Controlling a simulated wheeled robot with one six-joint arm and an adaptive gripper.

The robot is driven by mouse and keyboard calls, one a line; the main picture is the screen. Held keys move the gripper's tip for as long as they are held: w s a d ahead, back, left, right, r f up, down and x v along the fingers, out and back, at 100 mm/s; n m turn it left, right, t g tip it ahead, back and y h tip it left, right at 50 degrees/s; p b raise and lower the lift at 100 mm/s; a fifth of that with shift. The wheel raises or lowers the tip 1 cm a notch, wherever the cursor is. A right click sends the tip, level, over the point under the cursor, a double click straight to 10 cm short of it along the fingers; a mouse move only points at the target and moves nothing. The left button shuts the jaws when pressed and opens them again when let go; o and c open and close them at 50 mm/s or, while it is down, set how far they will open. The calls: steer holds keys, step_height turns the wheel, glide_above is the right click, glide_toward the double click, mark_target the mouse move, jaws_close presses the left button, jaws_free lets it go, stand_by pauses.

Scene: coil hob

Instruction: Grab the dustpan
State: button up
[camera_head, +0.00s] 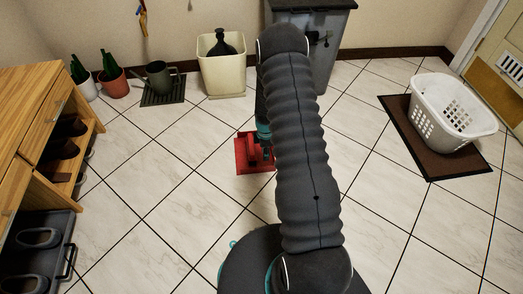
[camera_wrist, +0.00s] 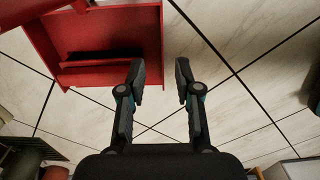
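The red dustpan (camera_head: 243,158) lies on the tiled floor, partly hidden behind my arm and gripper in the head view. In the wrist view the dustpan (camera_wrist: 108,30) fills the upper left, with a raised red wall along its right side. My gripper (camera_wrist: 161,72) is open, with bare floor showing between its fingers. The left fingertip overlaps the dustpan's lower right edge in the picture; I cannot tell whether they touch. The right finger is to the right of the dustpan. The dustpan's far end is cut off by the frame.
A cream bin (camera_head: 222,75) and a grey bin (camera_head: 322,60) stand by the back wall. A white laundry basket (camera_head: 449,115) sits on a brown mat (camera_head: 403,111) at right. A wooden shoe cabinet (camera_head: 30,110) is at left. The floor around the dustpan is clear.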

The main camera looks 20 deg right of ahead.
glide_above(265, 172)
steer(key=f, duration=0.7)
steer(key=shift+w+d, duration=0.1)
steer(key=shift+w, duration=0.15)
steer(key=shift+s+f+b, duration=0.15)
steer(key=shift+f+b, duration=0.1)
steer(key=shift+f, duration=1)
steer(key=shift+s+f+b, duration=0.1)
steer(key=shift+f+b, duration=0.15)
steer(key=shift+f, duration=1)
jaws_close()
